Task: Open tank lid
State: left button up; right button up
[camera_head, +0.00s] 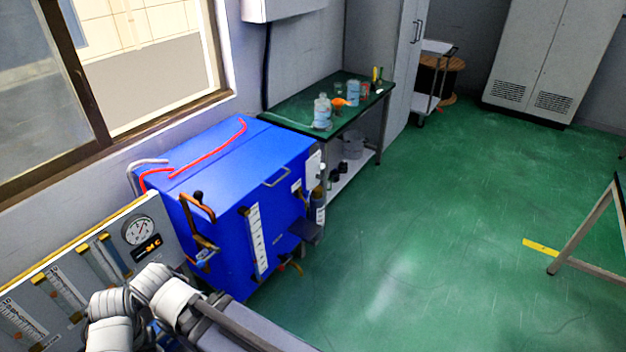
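The blue tank (230,225) stands against the wall left of centre, below the window. Its flat blue top (225,160) looks closed, with no gap that I can make out. A thin metal handle (275,178) sits near the top's front right edge. A red hose (208,150) lies across the top. White links of my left arm (150,285) show at the bottom left, in front of the tank's lower left and apart from the handle. I see no fingertips of my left gripper. My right gripper is out of the picture.
A gauge panel (140,230) stands left of the tank. Pipes and valves (200,225) and a white level scale (257,240) are on the tank's front. A green-topped table (285,110) with bottles stands behind. Green floor (420,200) is clear to the right.

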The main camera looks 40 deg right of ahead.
aim_at(227, 181)
jog(key=z, duration=1.1)
jog(key=i+j+z, duration=0.15)
jog(key=i+z, duration=0.2)
jog(key=i+j+z, duration=0.2)
jog(key=z, duration=0.2)
jog(key=i+j, duration=0.05)
